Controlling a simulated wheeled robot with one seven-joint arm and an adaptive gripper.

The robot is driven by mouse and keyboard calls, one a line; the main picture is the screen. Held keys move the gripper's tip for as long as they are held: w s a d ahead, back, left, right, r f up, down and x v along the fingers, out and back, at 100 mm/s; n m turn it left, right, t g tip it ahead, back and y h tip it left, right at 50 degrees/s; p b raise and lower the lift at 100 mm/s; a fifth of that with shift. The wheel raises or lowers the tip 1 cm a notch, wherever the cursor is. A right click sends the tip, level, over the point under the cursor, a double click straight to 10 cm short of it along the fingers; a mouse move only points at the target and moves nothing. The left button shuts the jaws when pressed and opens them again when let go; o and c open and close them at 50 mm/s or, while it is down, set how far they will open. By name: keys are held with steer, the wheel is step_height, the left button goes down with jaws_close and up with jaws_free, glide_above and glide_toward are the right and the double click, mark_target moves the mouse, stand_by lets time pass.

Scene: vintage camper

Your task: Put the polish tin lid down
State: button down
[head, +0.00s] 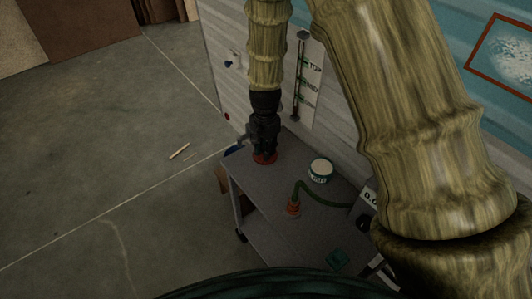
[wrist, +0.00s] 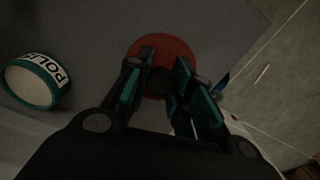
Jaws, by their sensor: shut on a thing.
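My gripper (head: 264,146) points straight down over the left part of the grey cart top. It is shut on the polish tin lid (wrist: 165,48), a flat red disc with a dark middle; a thin red rim of the lid (head: 265,158) shows below the fingers in the head view. The lid is at or just above the cart top; I cannot tell whether it touches. The polish tin (head: 320,170), white and green with a pale top, stands to the right of the lid. In the wrist view the tin (wrist: 33,83) is at the left, apart from the gripper.
The grey cart (head: 257,187) stands against the camper wall. A green hose with a red base (head: 293,208), a box with a display (head: 368,198) and a small green item (head: 338,259) are on its top. A blue item (head: 236,151) is at the left edge.

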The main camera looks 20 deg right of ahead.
steer(key=shift+w+d, duration=0.25)
steer(key=shift+w, duration=0.1)
steer(key=shift+f, duration=1.8)
steer(key=shift+f, duration=0.1)
steer(key=c, duration=1.2)
jaws_free()
steer(key=shift+c, duration=0.2)
step_height(320, 180, up, 12)
steer(key=shift+r, duration=0.1)
